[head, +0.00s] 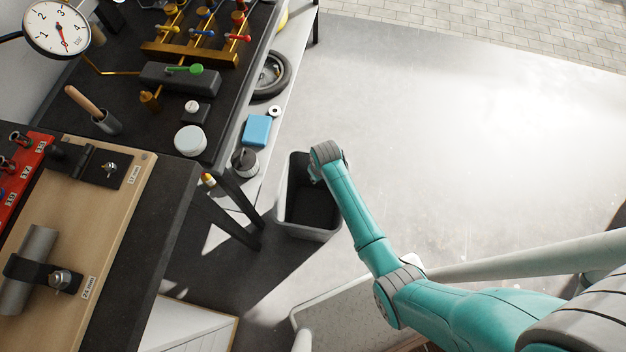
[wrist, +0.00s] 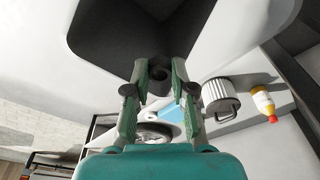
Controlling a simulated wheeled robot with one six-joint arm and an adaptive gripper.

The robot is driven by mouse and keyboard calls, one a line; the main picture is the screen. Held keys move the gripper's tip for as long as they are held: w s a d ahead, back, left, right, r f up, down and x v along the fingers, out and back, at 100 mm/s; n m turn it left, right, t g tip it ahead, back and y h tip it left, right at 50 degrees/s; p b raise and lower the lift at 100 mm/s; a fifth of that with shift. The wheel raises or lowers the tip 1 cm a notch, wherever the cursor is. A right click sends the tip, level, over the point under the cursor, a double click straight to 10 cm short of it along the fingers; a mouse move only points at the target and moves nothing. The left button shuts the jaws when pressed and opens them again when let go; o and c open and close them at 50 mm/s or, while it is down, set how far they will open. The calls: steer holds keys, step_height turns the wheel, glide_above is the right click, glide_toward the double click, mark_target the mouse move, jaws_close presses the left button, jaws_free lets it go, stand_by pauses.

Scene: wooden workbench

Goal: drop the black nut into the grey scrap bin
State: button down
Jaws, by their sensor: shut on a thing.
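The grey scrap bin (head: 312,232) stands on the floor right of the workbench in the head view, with a dark, empty-looking inside. In the wrist view its pale wall (wrist: 225,45) and dark inside fill the top. My gripper (wrist: 159,78) is shut on the black nut (wrist: 157,73), a small dark piece between the fingertips, partly covered by them. In the head view my wrist is over the bin's upper right rim, and the fingers and nut are mostly hidden. I cannot tell how high the nut is above the bin.
The black workbench (head: 138,135) holds a valve rack, a gauge and a white-lidded jar (head: 190,140). A low shelf left of the bin carries a blue box (head: 257,130), a ribbed canister (head: 244,162) and a wheel (head: 270,75). Bench legs stand close to the bin's left. Open floor lies right.

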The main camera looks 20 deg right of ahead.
steer(key=shift+f, duration=1.5)
steer(key=c, duration=0.9)
jaws_free()
steer(key=shift+r, duration=0.1)
step_height(320, 180, up, 12)
steer(key=s, duration=0.2)
steer(key=shift+d+f, duration=0.1)
steer(key=shift+f, duration=0.1)
